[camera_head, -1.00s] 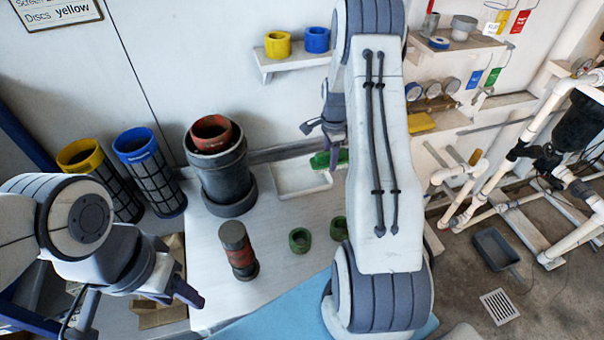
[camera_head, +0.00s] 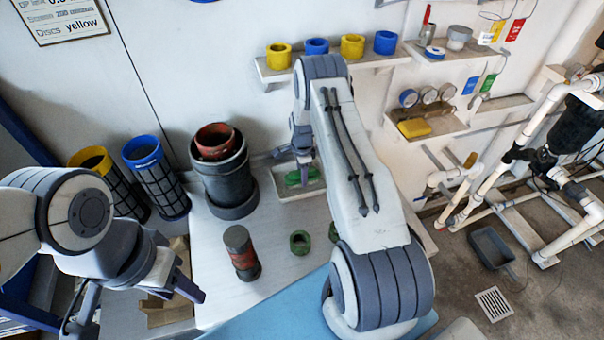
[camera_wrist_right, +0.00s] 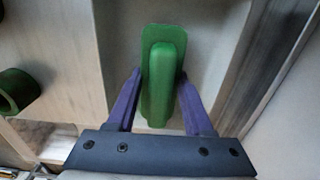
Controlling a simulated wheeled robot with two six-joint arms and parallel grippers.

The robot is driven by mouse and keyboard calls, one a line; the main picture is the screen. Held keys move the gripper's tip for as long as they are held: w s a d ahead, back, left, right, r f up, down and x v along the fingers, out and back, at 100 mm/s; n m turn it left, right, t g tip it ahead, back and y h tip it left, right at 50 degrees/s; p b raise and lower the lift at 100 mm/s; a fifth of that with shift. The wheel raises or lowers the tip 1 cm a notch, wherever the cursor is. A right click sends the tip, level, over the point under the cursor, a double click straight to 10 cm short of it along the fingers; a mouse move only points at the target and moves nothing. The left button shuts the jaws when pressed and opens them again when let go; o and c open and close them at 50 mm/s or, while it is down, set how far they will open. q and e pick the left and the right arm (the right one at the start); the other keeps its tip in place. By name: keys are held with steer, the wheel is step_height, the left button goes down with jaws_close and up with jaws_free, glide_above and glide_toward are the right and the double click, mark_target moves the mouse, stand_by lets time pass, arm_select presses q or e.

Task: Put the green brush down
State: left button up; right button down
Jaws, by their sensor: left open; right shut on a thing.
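The green brush (camera_head: 293,178) is over the white tray (camera_head: 283,193) at the back of the bench. In the right wrist view the green brush (camera_wrist_right: 160,75) stands between the two purple fingers of my right gripper (camera_wrist_right: 160,100), which is shut on it. In the head view my right gripper (camera_head: 302,170) reaches down to the brush from above. I cannot tell whether the brush touches the tray floor. My left gripper (camera_head: 185,290) is open and empty at the lower left, away from the brush.
A dark cylinder with a red tube (camera_head: 220,175) stands left of the tray. A red and grey cylinder (camera_head: 241,252) and green rings (camera_head: 300,242) are on the bench in front. Yellow (camera_head: 94,165) and blue-rimmed (camera_head: 150,165) mesh cylinders stand at left. A shelf (camera_head: 330,66) holds coloured rings above.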

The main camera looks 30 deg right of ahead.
steer(key=shift+f, duration=0.1)
steer(key=c, duration=0.7)
jaws_free()
steer(key=shift+f, duration=0.1)
steer(key=o, duration=0.4)
steer(key=shift+r, duration=0.4)
step_height(320, 180, up, 6)
steer(key=shift+r+b, duration=0.1)
steer(key=shift+b, duration=0.95)
steer(key=shift+r, duration=0.5)
